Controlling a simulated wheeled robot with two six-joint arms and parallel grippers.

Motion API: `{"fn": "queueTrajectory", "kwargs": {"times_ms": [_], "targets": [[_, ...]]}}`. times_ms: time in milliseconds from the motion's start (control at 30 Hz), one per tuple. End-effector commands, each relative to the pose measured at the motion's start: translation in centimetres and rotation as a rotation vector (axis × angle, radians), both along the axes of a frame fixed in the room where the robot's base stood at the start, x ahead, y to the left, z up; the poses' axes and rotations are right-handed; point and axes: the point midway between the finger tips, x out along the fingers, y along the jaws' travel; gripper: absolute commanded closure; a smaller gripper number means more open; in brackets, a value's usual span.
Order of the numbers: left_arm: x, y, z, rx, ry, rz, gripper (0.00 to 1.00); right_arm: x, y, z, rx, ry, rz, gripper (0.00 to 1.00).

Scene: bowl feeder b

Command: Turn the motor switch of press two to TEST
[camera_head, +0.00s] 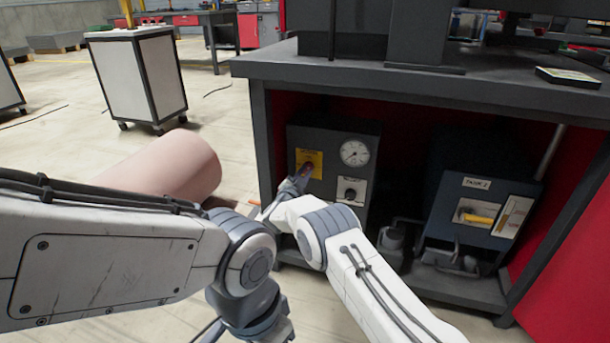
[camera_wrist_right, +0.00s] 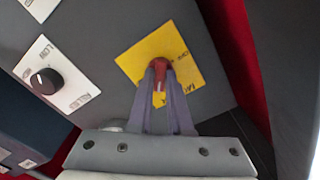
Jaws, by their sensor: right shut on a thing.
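The yellow switch plate (camera_head: 303,157) sits on the front of a dark grey control box (camera_head: 299,136) under the bench. Its red knob (camera_head: 307,169) is at the tips of my right gripper (camera_head: 303,174). In the right wrist view, the gripper (camera_wrist_right: 161,77) is shut on the red knob (camera_wrist_right: 159,66), one finger on each side. The yellow plate (camera_wrist_right: 188,50) shows behind, with dark lettering partly hidden by the fingers. I cannot read which position the knob points to.
A pressure gauge (camera_head: 354,153) and a black knob (camera_head: 351,190) share the control box. A blue tank box (camera_head: 476,185) with a yellow handle (camera_head: 478,219) stands to the right. The bench top (camera_head: 460,85) overhangs both. A pink cylinder (camera_head: 172,168) lies at the left.

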Motion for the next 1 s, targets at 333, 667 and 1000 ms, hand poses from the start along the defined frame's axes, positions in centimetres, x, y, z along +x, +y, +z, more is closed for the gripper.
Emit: {"fn": "queueTrajectory", "kwargs": {"times_ms": [333, 667, 1000], "targets": [[0.0, 0.0, -0.7, 0.000, 0.000, 0.000, 0.50, -0.1, 0.0, -0.2, 0.311, -0.100, -0.003, 1.00], [0.0, 0.0, -1.4, 0.000, 0.000, 0.000, 0.50, -0.1, 0.0, -0.2, 0.596, -0.193, -0.004, 1.00], [0.0, 0.0, -2.0, 0.000, 0.000, 0.000, 0.50, -0.1, 0.0, -0.3, 0.795, -0.257, -0.004, 1.00]]}}
